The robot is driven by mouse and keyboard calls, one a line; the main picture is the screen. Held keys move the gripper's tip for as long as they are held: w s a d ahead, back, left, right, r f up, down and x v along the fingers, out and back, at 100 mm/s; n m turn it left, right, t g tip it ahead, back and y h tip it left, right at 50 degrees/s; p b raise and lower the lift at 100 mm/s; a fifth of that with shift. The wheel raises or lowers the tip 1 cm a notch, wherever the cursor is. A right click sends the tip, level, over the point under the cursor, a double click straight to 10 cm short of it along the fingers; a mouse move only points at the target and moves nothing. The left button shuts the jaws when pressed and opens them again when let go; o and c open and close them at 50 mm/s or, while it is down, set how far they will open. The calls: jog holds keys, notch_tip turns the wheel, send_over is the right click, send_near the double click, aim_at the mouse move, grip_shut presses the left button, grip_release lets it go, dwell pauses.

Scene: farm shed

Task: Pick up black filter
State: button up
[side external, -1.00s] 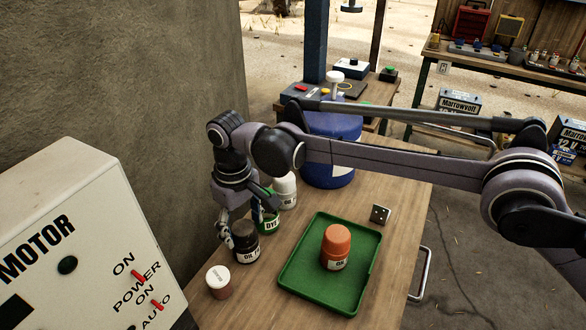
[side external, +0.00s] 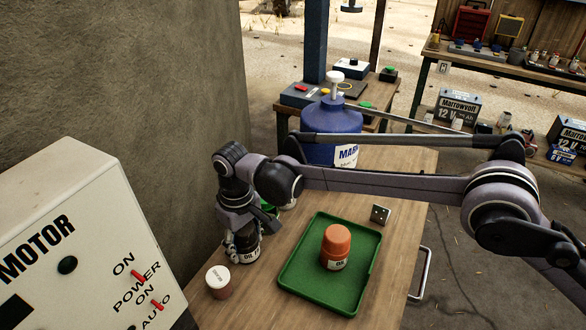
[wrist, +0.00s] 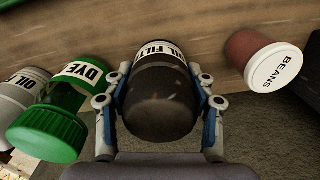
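The black oil filter (wrist: 160,100) stands on the wooden table, its dark rounded top toward the wrist camera and its white label partly seen. In the side view the filter (side external: 247,255) is largely covered by my gripper. My gripper (side external: 242,243) points down over it. In the wrist view its two fingers stand on either side of the filter, open around it, close to its sides. Firm contact does not show.
A green-capped dye bottle (wrist: 55,120) and a white-labelled grey container (wrist: 22,95) are close on the left in the wrist view. A beans jar (side external: 218,281) stands nearby. A green tray (side external: 310,287) holds an orange filter (side external: 336,245). A blue jug (side external: 330,130) stands behind.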

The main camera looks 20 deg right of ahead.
jog(key=shift+c, duration=0.6)
jog(key=shift+r, duration=0.15)
